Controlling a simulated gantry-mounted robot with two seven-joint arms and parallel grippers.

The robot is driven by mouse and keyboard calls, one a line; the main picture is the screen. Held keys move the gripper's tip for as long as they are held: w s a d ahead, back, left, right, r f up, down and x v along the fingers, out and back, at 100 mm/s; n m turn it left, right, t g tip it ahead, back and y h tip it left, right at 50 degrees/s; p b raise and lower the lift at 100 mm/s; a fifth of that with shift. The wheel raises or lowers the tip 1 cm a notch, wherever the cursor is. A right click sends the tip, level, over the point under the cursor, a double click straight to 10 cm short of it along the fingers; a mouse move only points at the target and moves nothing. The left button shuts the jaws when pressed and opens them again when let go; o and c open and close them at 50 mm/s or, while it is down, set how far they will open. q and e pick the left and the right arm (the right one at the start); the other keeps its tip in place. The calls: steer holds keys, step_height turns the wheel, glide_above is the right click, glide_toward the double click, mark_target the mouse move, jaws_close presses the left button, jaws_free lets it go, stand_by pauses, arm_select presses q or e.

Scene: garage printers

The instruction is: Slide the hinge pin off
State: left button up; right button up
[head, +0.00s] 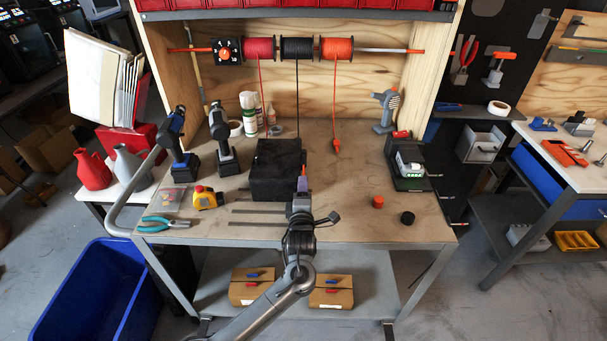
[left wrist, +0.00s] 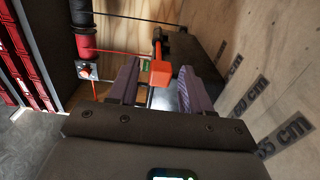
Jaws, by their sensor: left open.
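A black box (head: 277,170) stands on the workbench, and in the left wrist view it is a dark shape (left wrist: 205,62) beyond my fingers. An orange block-shaped head (left wrist: 160,74) on a short stem shows beside it, probably the hinge pin. My left gripper (head: 303,173) is at the box's right side in the head view. In the left wrist view its two fingers (left wrist: 158,66) are open, with the orange head seen between them; whether it lies within their reach I cannot tell. My right gripper is not in view.
Drills (head: 222,150) and a yellow tape measure (head: 205,199) are to the left. An orange cap (head: 377,201) and black cap (head: 407,218) lie right. Bench between is mostly clear.

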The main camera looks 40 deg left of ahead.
arm_select(q)
jaws_close()
steer(key=shift+s+d, duration=0.1)
steer(key=shift+s+d+p, duration=0.45)
steer(key=shift+s+p, duration=0.05)
steer(key=shift+s, duration=0.05)
steer(key=shift+p+v, duration=0.75)
steer(key=shift+v, duration=0.85)
steer(key=shift+p+v, duration=0.7)
steer(key=shift+v, duration=1)
steer(key=shift+p+v, duration=0.45)
steer(key=shift+v, duration=0.9)
